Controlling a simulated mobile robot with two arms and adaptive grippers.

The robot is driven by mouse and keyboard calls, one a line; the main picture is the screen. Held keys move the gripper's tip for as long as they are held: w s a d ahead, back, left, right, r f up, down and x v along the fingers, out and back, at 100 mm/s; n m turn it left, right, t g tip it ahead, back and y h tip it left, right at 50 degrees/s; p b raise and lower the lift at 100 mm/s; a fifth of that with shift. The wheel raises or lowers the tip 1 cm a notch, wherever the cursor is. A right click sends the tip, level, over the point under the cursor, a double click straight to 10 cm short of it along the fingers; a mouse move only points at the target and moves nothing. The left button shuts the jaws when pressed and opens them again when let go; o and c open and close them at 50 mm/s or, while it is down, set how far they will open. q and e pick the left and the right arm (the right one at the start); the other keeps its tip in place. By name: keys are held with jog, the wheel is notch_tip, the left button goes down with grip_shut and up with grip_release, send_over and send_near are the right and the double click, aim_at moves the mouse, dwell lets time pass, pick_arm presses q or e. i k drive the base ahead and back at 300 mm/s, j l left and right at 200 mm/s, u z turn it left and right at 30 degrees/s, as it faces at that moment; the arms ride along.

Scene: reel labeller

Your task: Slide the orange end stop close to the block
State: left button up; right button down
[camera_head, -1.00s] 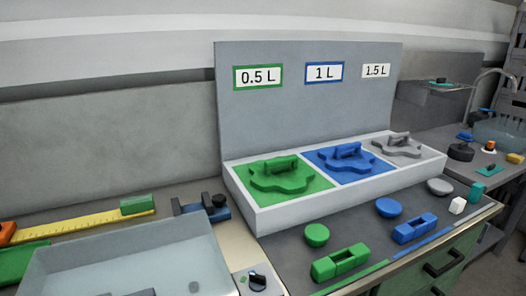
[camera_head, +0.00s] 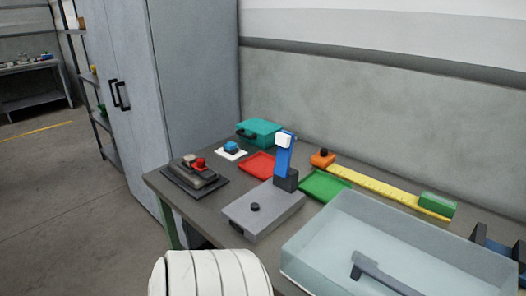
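The orange end stop (camera_head: 322,159) with a black knob sits at the left, far end of a yellow measuring rail (camera_head: 375,187) on the bench. A green block (camera_head: 437,204) sits at the right end of the rail. A long stretch of bare yellow scale lies between the end stop and the block. Neither of my grippers is in view.
A blue upright with a white head (camera_head: 284,155) on a grey base (camera_head: 262,212) stands left of the rail. Red (camera_head: 258,164) and green (camera_head: 325,186) trays lie near it. A large translucent tray (camera_head: 335,246) fills the front right. A cabinet (camera_head: 195,90) stands left.

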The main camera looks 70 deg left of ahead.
aim_at(323, 159)
jog(key=u, duration=1.85)
jog(key=i+j, duration=0.8)
